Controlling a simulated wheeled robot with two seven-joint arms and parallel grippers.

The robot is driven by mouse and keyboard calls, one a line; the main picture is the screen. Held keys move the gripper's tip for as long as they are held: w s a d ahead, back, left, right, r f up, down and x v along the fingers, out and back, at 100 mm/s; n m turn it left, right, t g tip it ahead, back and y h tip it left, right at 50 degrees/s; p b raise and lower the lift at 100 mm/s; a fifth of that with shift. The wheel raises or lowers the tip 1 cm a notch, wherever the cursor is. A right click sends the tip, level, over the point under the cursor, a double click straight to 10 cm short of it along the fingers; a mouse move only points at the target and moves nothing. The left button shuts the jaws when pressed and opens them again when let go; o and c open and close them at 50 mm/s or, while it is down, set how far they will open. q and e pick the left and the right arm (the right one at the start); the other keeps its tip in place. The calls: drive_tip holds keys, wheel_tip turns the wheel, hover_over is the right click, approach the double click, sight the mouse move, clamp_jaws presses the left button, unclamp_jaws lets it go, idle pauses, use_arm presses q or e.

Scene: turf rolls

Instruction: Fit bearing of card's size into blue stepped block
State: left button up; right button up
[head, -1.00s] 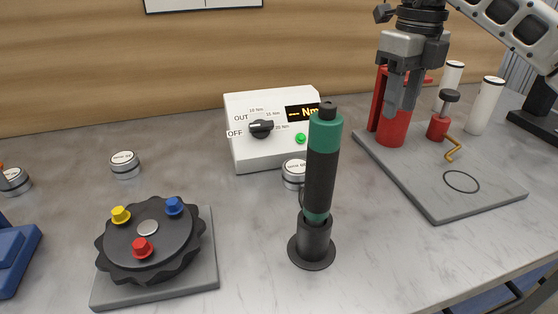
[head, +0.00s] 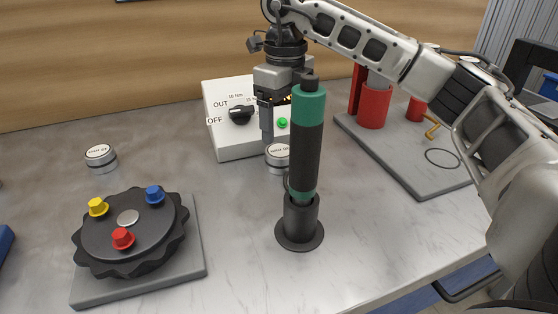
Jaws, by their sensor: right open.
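A short silver cylinder with a printed white top (head: 278,152), which looks like a bearing, stands behind the green and black tool. A similar one (head: 101,153) stands at the left, behind the black knobbed disc. The print is too small to read. A sliver of a blue block (head: 5,241) shows at the left edge; the rest is cut off, so its steps do not show. My right gripper (head: 268,132) is open and points down just above and behind the right silver cylinder, partly hidden by the tool. No card is in view. My left gripper is not in view.
The upright green and black tool (head: 307,140) in its black holder stands close in front of my right gripper. A white meter box (head: 240,140) stands behind it. A black scalloped disc (head: 110,240) with coloured knobs lies front left. A grey board (head: 405,165) holds red parts at right.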

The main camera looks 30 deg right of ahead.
sight(281, 150)
drive_tip(key=shift+w+a+f, duration=0.1)
drive_tip(key=shift+w+f, duration=0.15)
drive_tip(key=shift+f, duration=1.45)
drive_tip(key=shift+w+f, duration=0.2)
drive_tip(key=shift+f, duration=1.45)
drive_tip(key=c, duration=1.3)
drive_tip(key=shift+r, duration=0.2)
drive_tip(key=shift+c, duration=0.4)
